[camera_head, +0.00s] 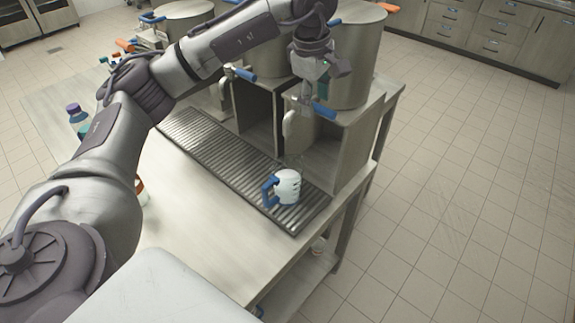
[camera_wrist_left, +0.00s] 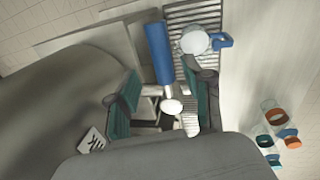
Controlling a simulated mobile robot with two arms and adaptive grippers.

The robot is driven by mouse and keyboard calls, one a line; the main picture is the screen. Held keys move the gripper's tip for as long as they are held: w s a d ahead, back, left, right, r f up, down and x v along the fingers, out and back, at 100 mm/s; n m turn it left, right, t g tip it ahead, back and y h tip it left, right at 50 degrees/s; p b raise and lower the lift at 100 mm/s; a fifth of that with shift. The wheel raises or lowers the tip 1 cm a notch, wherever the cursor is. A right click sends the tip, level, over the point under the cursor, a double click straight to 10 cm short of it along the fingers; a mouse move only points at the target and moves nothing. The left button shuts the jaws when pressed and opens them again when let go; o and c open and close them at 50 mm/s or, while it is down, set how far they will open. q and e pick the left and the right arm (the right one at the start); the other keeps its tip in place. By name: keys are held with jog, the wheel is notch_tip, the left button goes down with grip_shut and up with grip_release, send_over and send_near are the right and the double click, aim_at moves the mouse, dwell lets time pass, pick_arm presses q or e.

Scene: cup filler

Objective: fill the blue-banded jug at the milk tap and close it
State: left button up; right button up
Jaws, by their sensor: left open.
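The white jug (camera_head: 287,190) with a blue handle stands upright on the metal drip grate, below the front-right tap. In the left wrist view the jug (camera_wrist_left: 195,41) shows from above as a white disc; I cannot tell whether this is milk. The tap's blue lever (camera_head: 322,110) points outward above the jug, and its pale spout (camera_head: 289,124) hangs down. I cannot make out a stream. My left gripper (camera_head: 323,72) is open at the tap, its teal fingers (camera_wrist_left: 166,100) either side of the blue lever (camera_wrist_left: 157,52). Contact is unclear. My right gripper is not in view.
Large metal tanks (camera_head: 356,60) with blue and orange handles stand behind on a raised stand. The grate (camera_head: 205,145) is free left of the jug. A purple-capped bottle (camera_head: 74,110) stands at the left. Banded containers (camera_wrist_left: 291,143) stand at right in the wrist view.

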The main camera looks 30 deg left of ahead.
pick_arm(q)
notch_tip(320, 180, up, 12)
jog(key=s, duration=0.2)
jog(key=shift+s, duration=0.15)
jog(key=shift+f, duration=0.15)
dwell(0.4)
